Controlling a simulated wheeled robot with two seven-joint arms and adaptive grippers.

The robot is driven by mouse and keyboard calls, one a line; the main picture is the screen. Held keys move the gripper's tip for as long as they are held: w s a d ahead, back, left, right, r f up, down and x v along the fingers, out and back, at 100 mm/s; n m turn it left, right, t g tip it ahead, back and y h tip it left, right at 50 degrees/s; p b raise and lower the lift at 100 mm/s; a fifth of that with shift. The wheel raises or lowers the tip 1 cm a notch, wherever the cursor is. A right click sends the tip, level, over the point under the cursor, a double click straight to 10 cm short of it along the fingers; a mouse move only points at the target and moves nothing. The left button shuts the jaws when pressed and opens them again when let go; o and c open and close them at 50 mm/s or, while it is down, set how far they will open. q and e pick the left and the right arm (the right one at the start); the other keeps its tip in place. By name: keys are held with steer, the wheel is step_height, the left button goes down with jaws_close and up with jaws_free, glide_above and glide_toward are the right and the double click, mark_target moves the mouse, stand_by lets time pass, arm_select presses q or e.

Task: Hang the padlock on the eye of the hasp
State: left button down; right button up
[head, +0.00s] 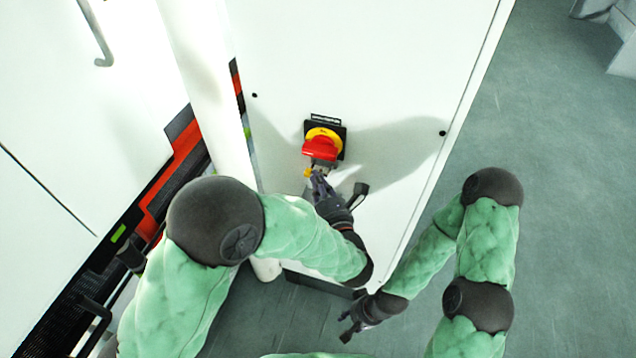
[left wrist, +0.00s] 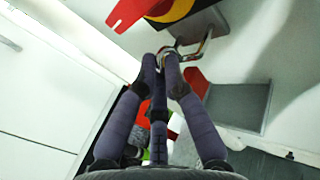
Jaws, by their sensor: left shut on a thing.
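The red switch handle (head: 320,148) sits on a yellow disc and dark plate (head: 338,130) on the white cabinet; it shows at the top of the left wrist view (left wrist: 135,18). A bent shiny steel loop (left wrist: 192,54) lies just below it at my left fingertips. I cannot tell shackle from hasp eye there, or whether they are linked. My left gripper (head: 318,178) is shut on the padlock, whose body is mostly hidden; it also shows in the left wrist view (left wrist: 161,62). A small yellow piece (head: 308,172) shows beside the fingertips. My right gripper (head: 347,328) is open and empty, low and away.
The white cabinet front (head: 400,60) is flat and clear around the switch. A white post (head: 205,90) stands left of it, beside a machine with a red-orange stripe (head: 172,170). Grey floor (head: 560,180) is free at the right. A dark grey shape (left wrist: 230,105) shows right of my left fingers.

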arm_select(q)
steer(key=shift+w+d, duration=0.2)
steer(key=shift+w, duration=0.4)
steer(key=shift+w+d, duration=0.2)
steer(key=shift+w, duration=0.35)
steer(key=shift+f, duration=0.15)
